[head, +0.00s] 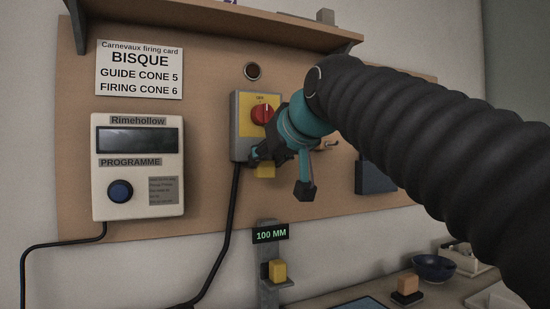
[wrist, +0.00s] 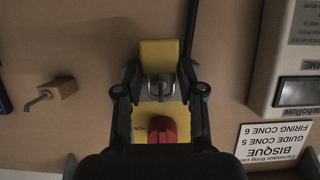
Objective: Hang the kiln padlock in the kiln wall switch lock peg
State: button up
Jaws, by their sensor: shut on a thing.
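The kiln padlock has a yellow body (wrist: 158,54) and a grey shackle, and sits between my fingers in the wrist view. Its lower part shows as a yellow patch (head: 265,171) under my gripper in the head view. My gripper (head: 262,154) is shut on the padlock, at the lower part of the kiln wall switch (head: 241,128). The switch is a grey box with a yellow plate and a red knob (head: 263,113), which also shows in the wrist view (wrist: 162,128). The shackle lies close to the switch plate. The lock peg is hidden, so I cannot tell whether the shackle is on it.
A cream controller (head: 137,205) and a firing card (head: 139,69) are left of the switch. A wooden block with a metal hook (wrist: 62,87) is to its right in the head view. A shelf (head: 215,22) hangs above. A yellow block (head: 278,270) rests on a stand below.

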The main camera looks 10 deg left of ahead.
jog(key=shift+f, duration=0.1)
jog(key=o, duration=1.3)
jog(key=shift+c, duration=0.2)
jog(key=v, duration=1.2)
